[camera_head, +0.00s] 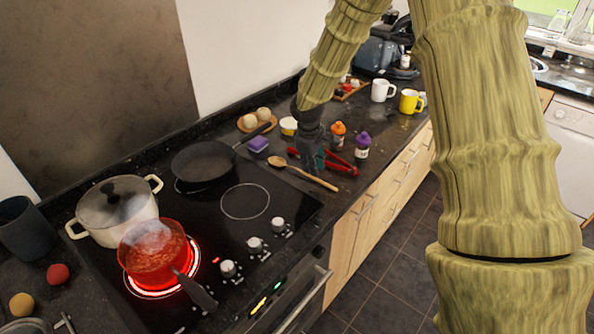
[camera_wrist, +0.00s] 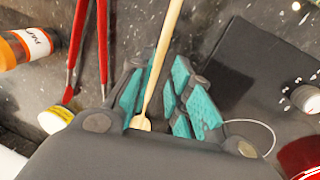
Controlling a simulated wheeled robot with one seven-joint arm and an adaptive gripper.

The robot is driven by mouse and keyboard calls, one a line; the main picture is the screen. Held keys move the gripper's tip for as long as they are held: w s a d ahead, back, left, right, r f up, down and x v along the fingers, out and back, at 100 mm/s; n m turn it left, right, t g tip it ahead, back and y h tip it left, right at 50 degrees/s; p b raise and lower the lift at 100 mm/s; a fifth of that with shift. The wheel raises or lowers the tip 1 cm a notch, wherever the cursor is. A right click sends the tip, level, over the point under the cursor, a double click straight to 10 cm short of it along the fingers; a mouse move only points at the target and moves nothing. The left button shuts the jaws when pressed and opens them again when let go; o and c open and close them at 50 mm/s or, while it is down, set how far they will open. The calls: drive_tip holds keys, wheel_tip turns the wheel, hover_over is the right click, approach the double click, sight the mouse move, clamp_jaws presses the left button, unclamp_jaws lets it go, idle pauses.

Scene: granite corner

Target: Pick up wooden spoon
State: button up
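The wooden spoon (camera_head: 320,182) lies on the dark granite counter, beside the stove's right edge, its bowl toward the back left. In the wrist view its pale handle (camera_wrist: 168,40) runs down from the top between my teal fingers; the spoon's lower end is partly hidden by my gripper's dark body. My gripper (camera_head: 312,170) points down over the counter right by the spoon. In the wrist view my gripper (camera_wrist: 165,75) has a finger on each side of the handle, with a gap between them. The left finger is very close to the handle; I cannot tell whether it touches.
Red tongs (camera_head: 340,164) lie just right of the spoon; they also show in the wrist view (camera_wrist: 74,50). Orange-capped (camera_head: 338,135) and purple-capped (camera_head: 362,145) bottles stand nearby. A steaming red pot (camera_head: 150,262) sits on a glowing burner. A black pan (camera_head: 200,163) is on the stove.

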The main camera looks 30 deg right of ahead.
sight(315, 178)
drive_tip(key=shift+w+d+f+p, duration=0.15)
drive_tip(key=shift+f+p, duration=0.25)
drive_tip(key=shift+f, duration=0.45)
drive_tip(key=shift+d+f+p, duration=0.2)
drive_tip(key=shift+f+p, duration=0.25)
drive_tip(key=shift+f, duration=0.45)
drive_tip(key=shift+w+d+f+p, duration=0.15)
drive_tip(key=shift+f+p, duration=0.25)
drive_tip(key=shift+f, duration=0.45)
clamp_jaws()
